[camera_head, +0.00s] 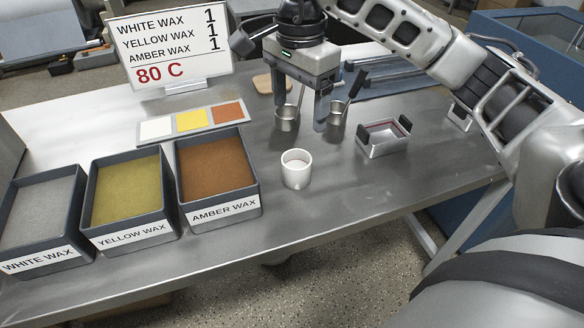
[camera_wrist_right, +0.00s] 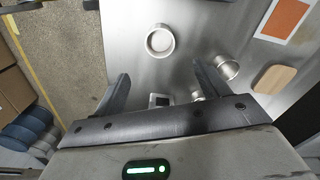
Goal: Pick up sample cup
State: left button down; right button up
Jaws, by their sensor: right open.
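My right gripper (camera_head: 302,112) is open and points down above the table, behind the cup in the head view. Its two fingers (camera_wrist_right: 161,82) are apart with nothing gripped between them, and they do not touch the cup. My left gripper is not in view.
A metal holder with dark ends (camera_head: 382,140) is to the right. Wax trays, white (camera_head: 46,257), yellow (camera_head: 131,237) and amber (camera_head: 222,212), line the left. The table in front of the cup is clear.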

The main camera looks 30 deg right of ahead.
send_over(296, 163)
jog(key=s+a, duration=0.1)
jog(key=s, duration=0.1)
notch_tip(296, 163, down, 9)
jog(key=shift+s+f, duration=0.1)
jog(key=shift+f, duration=0.1)
jog(key=shift+a+f+p, duration=0.1)
jog(key=shift+f+p, duration=0.3)
jog(key=shift+f, duration=2.5)
jog(key=c, duration=1)
